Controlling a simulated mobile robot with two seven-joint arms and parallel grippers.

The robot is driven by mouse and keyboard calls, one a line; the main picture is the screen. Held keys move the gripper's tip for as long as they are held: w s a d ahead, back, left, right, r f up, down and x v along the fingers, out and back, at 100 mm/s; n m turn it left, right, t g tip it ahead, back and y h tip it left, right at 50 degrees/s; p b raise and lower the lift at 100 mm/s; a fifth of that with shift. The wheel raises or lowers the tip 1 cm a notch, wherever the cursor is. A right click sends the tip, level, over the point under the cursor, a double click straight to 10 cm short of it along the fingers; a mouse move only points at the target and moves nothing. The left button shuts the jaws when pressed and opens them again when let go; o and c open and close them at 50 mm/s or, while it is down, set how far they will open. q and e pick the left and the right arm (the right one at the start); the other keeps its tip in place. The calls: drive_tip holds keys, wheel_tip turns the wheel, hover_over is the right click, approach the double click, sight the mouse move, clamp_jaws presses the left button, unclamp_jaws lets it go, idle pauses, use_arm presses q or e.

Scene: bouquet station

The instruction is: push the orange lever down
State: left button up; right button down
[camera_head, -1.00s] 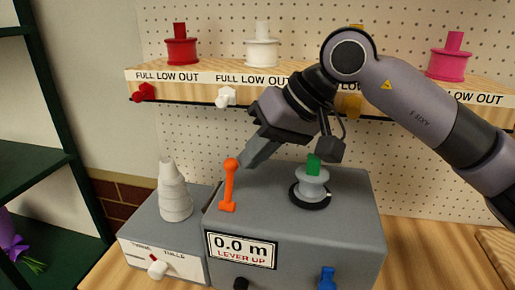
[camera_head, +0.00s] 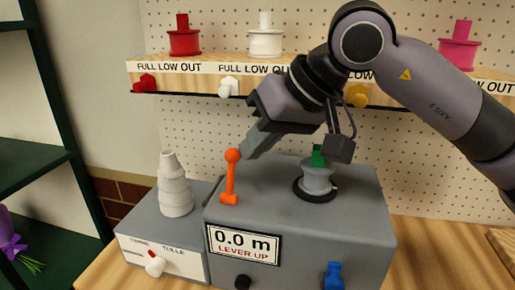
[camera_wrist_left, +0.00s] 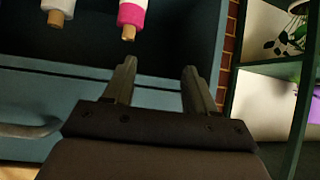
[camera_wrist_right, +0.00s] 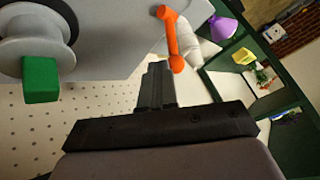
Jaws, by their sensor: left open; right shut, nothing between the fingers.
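The orange lever (camera_head: 231,178) stands upright on the left part of the grey machine (camera_head: 300,235), with its round knob at the top. The machine's label reads "0.0 m" and "LEVER UP". My right gripper (camera_head: 246,154) is shut and empty, its fingertips just right of the knob in the head view; I cannot tell whether they touch. In the right wrist view the lever (camera_wrist_right: 171,38) is just beyond the shut fingertips (camera_wrist_right: 158,66). My left gripper (camera_wrist_left: 158,75) is open and empty in the left wrist view, away from the lever.
A grey spool with a green block (camera_head: 318,156) sits on the machine, close under my right wrist. A white stacked cone (camera_head: 174,190) stands on the box at left. Above runs a shelf with red (camera_head: 184,40), white (camera_head: 265,40) and pink spools (camera_head: 459,47).

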sight(232, 168)
drive_tip(key=s+t+b, duration=0.1)
drive_tip(key=b, duration=0.1)
drive_tip(key=s+a+n+t+b, duration=0.1)
drive_tip(key=t+b, duration=0.1)
drive_tip(key=b, duration=0.1)
drive_tip(key=shift+s+f+h+b, duration=0.15)
drive_tip(key=shift+s+h+b, duration=0.2)
drive_tip(key=shift+s+h, duration=0.05)
drive_tip(key=b, duration=0.1)
drive_tip(key=s+n+t+b, duration=0.1)
drive_tip(key=shift+s+a+t+b, duration=0.15)
drive_tip(key=shift+a+t+b, duration=0.05)
drive_tip(key=shift+t+b, duration=0.1)
drive_tip(key=shift+s+a+f+n+t+b, duration=0.15)
drive_tip(key=shift+s+t+b, duration=0.2)
drive_tip(key=shift+b, duration=0.25)
drive_tip(key=shift+s+f+n+t+b, duration=0.15)
drive_tip(key=shift+s+t+b, duration=0.1)
drive_tip(key=shift+t+b, duration=0.25)
drive_tip(key=s+t+b, duration=0.1)
drive_tip(key=b, duration=0.1)
drive_tip(key=s+n+t+b, duration=0.1)
drive_tip(key=b, duration=0.1)
drive_tip(key=shift+a+f, duration=0.1)
drive_tip(key=shift+a, duration=0.25)
drive_tip(key=shift+t, duration=0.25)
drive_tip(key=shift+s+a+r, duration=0.25)
drive_tip(key=shift+s+r, duration=0.2)
drive_tip(key=shift+s, duration=0.2)
